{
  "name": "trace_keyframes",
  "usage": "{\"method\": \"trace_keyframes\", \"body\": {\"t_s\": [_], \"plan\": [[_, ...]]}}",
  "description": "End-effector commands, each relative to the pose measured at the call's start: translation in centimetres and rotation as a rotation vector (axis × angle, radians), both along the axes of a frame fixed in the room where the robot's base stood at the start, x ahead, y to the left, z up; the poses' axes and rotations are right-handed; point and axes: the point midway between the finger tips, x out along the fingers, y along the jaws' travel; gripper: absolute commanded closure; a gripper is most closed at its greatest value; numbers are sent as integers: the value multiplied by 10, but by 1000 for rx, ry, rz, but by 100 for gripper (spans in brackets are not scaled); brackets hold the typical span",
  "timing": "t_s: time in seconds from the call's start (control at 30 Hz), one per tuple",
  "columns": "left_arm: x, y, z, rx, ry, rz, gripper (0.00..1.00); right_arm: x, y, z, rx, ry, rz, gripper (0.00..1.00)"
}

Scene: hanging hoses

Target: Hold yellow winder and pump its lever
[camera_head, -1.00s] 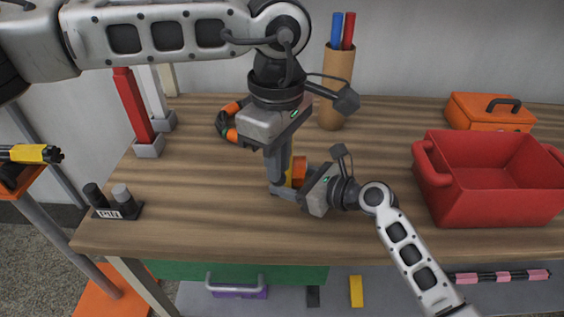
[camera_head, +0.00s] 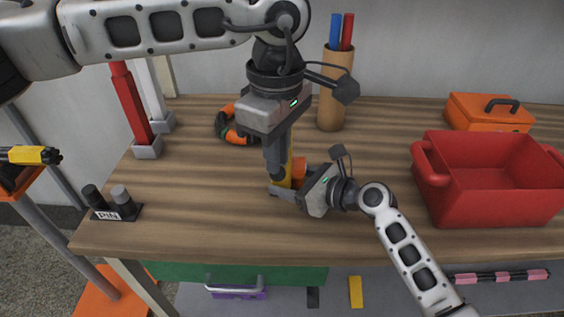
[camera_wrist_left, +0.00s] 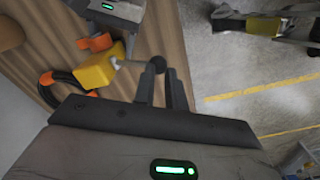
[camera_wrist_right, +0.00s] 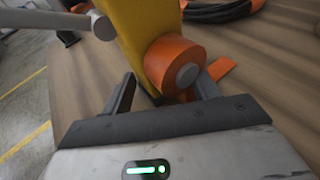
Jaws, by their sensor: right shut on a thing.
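The yellow winder (camera_head: 288,174) stands on the wooden bench, partly hidden behind my grippers. Its yellow body shows in the left wrist view (camera_wrist_left: 97,72) and close up in the right wrist view (camera_wrist_right: 137,30), with an orange drum (camera_wrist_right: 172,64) on it. My right gripper (camera_head: 282,187) is shut on the winder's lower part, its fingers on either side.
A red bin (camera_head: 490,200) and an orange case (camera_head: 490,112) stand at the right. A black and orange hose coil (camera_head: 228,125) and a brown cup (camera_head: 335,90) with markers are behind. A PIN block (camera_head: 115,207) is at the front left. The bench's left middle is clear.

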Motion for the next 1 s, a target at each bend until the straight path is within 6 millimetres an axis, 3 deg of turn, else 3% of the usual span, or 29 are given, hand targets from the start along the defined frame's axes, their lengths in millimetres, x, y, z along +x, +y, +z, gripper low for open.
{"method": "trace_keyframes", "body": {"t_s": [0.4,1.0], "plan": [[-7,0,-29,1,0,0,87,0,0,0,0,0,-1,53],[-8,0,-41,0,-1,1,87,0,0,0,0,-1,1,53]]}}
